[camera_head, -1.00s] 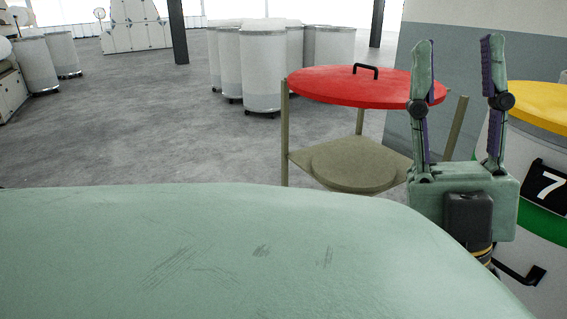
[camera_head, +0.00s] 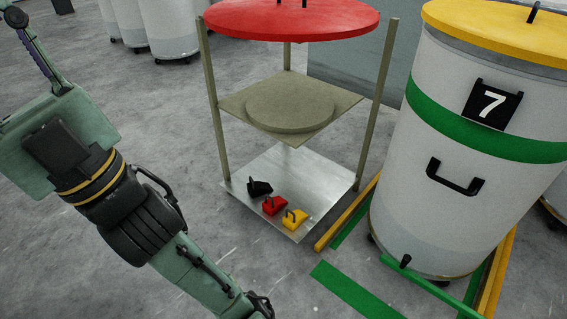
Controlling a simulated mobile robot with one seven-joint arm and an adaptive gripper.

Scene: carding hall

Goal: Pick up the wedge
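Three small wedge-shaped blocks with handles sit on the bare metal bottom plate (camera_head: 335,180) of a stand: a black wedge (camera_head: 259,187), a red wedge (camera_head: 273,205) and a yellow wedge (camera_head: 294,219). They lie in a slanting row along the plate's left front side, close together. My gripper (camera_head: 38,52) is at the upper left, well apart from the wedges. One finger shows, running straight in line with the wrist; the other is outside the picture. The visible finger's spread looks open, and nothing is seen held.
The stand has a red round lid (camera_head: 290,18) on top, a tan middle shelf (camera_head: 345,100) above the wedges and thin posts. A large can numbered 7 (camera_head: 430,205) stands right, bordered by yellow and green floor strips (camera_head: 350,288).

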